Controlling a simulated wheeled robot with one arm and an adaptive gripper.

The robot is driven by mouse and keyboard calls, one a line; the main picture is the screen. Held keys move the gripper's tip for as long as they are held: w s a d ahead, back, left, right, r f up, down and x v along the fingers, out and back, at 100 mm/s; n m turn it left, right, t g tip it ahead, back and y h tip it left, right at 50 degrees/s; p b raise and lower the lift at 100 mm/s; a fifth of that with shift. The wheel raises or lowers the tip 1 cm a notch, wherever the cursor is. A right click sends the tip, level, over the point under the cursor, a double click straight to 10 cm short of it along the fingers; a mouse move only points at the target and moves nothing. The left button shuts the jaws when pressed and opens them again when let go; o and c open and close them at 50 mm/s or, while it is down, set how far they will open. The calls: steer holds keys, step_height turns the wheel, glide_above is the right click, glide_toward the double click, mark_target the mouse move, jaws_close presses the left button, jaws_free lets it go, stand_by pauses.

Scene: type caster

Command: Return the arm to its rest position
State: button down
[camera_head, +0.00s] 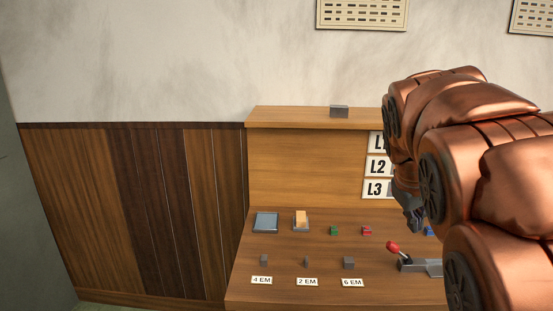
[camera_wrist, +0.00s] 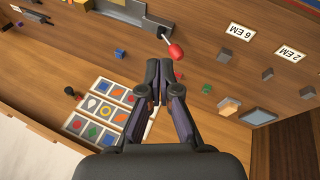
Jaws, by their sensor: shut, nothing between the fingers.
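My arm (camera_head: 470,150) is copper-coloured and reaches in from the right in the head view, covering the right part of the wooden desk (camera_head: 262,290). My gripper (camera_head: 412,215) points down above the desk, near the red-knobbed lever (camera_head: 392,247). In the wrist view my gripper (camera_wrist: 159,82) is shut with nothing between its fingers. The lever's red knob (camera_wrist: 176,51) shows just beyond the fingertips, and I see no grip on it.
Small blocks and labels such as 6 EM (camera_head: 352,283) lie on the desk. A blue-grey tray (camera_head: 265,222) and an orange block (camera_head: 301,217) stand at the left. The panelled wall (camera_head: 150,200) at left is clear.

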steer(key=s+a+f+m+g+y+p, duration=0.1)
steer(key=s+a+f, duration=0.4)
steer(key=s, duration=0.9)
steer(key=s+a+f+g+y+p, duration=0.3)
steer(key=s+a+f+p, duration=0.3)
steer(key=s, duration=0.9)
steer(key=shift+s+m+g, duration=0.2)
steer(key=shift+m+g, duration=0.2)
steer(key=shift+g, duration=0.2)
steer(key=shift+f, duration=0.1)
